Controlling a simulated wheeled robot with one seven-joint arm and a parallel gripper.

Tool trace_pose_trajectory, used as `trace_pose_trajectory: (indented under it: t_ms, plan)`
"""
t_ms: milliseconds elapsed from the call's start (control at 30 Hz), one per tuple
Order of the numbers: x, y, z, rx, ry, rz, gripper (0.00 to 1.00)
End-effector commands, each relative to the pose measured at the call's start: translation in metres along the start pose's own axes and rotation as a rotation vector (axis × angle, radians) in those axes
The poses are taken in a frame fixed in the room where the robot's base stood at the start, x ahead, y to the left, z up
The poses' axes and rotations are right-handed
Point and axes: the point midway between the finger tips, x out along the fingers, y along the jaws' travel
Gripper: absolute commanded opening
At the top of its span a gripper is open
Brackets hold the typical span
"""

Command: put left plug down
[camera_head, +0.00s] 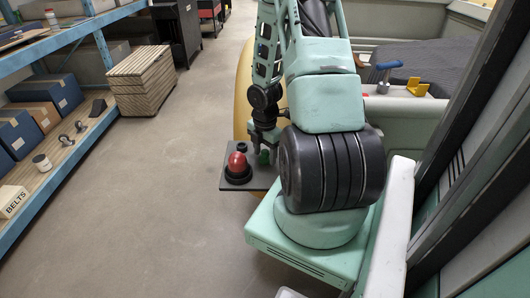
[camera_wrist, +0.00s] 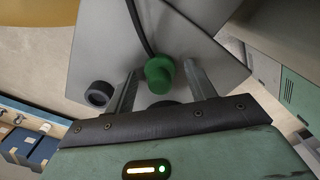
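A green plug (camera_wrist: 160,72) with a dark cable running up from it is between the fingers of my gripper (camera_wrist: 161,67) in the wrist view. A gap shows on each side of the plug, so the fingers look open around it. The plug is over or on a grey plate (camera_wrist: 205,45); I cannot tell if it is seated. In the head view the green plug (camera_head: 264,157) shows small, below my gripper (camera_head: 263,146), at the right of the dark plate (camera_head: 258,184). A red dome-shaped piece (camera_head: 237,163) in a black base stands on the plate's left.
A black ring (camera_wrist: 99,93) sits on the plate left of the fingers. A yellow rounded body (camera_head: 243,85) stands behind the plate. A blue shelf (camera_head: 70,150) with boxes lines the left. The floor (camera_head: 150,200) between is clear.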

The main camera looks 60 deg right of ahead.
Motion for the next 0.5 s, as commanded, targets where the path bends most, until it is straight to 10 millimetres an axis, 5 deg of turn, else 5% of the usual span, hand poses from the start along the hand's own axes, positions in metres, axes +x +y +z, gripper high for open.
trace_pose_trajectory:
  t_ms: [167, 500]
  plan:
    - [-0.011, 0.0, 0.001, 0.002, -0.001, 0.002, 0.55]
    - [-0.081, 0.0, 0.001, 0.003, -0.002, 0.004, 0.55]
